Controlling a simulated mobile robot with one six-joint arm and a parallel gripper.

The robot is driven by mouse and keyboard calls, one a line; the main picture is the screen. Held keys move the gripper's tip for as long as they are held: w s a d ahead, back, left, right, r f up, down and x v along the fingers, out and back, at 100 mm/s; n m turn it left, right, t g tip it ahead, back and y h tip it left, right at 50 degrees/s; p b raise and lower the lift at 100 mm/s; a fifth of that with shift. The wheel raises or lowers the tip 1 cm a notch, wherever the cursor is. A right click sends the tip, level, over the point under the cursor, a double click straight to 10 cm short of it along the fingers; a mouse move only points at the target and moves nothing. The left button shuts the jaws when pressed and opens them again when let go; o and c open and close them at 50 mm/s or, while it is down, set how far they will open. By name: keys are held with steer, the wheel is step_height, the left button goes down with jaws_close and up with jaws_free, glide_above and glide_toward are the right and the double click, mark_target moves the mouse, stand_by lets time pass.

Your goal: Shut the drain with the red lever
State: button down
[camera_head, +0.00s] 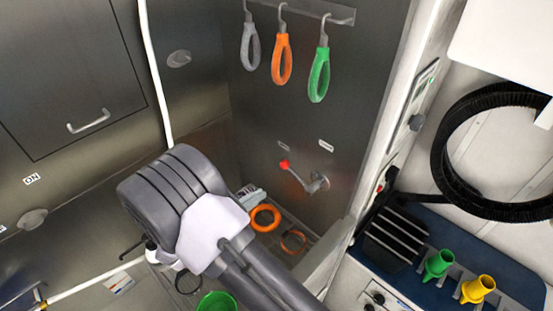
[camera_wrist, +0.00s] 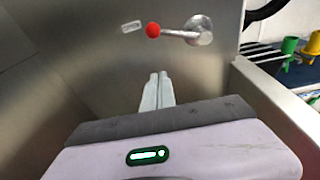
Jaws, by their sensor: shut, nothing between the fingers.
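The drain lever has a red knob (camera_head: 284,163) on a metal arm that runs to a round metal pivot (camera_head: 317,183) on the steel wall. In the wrist view the red knob (camera_wrist: 153,30) is at the left end of the lever, and the pivot (camera_wrist: 199,30) is to its right. The lever lies roughly level there. My gripper (camera_wrist: 158,76) is shut and empty, below the knob in the wrist view and apart from it. In the head view my gripper (camera_head: 250,191) shows only partly behind my arm. The drain itself cannot be made out.
Small label plates (camera_head: 326,146) are on the wall near the lever. Grey, orange and green loops (camera_head: 319,75) hang above. Orange rings (camera_head: 265,217) lie on the floor grating below. A steel edge (camera_wrist: 262,105) and a blue shelf with coloured cups (camera_head: 478,289) stand to the right.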

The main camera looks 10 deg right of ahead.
steer(key=b+x, duration=0.2)
steer(key=x, duration=0.8)
steer(key=r, duration=0.4)
steer(key=shift+s+a, duration=0.1)
steer(key=shift+s, duration=0.2)
steer(key=shift+a+r, duration=0.15)
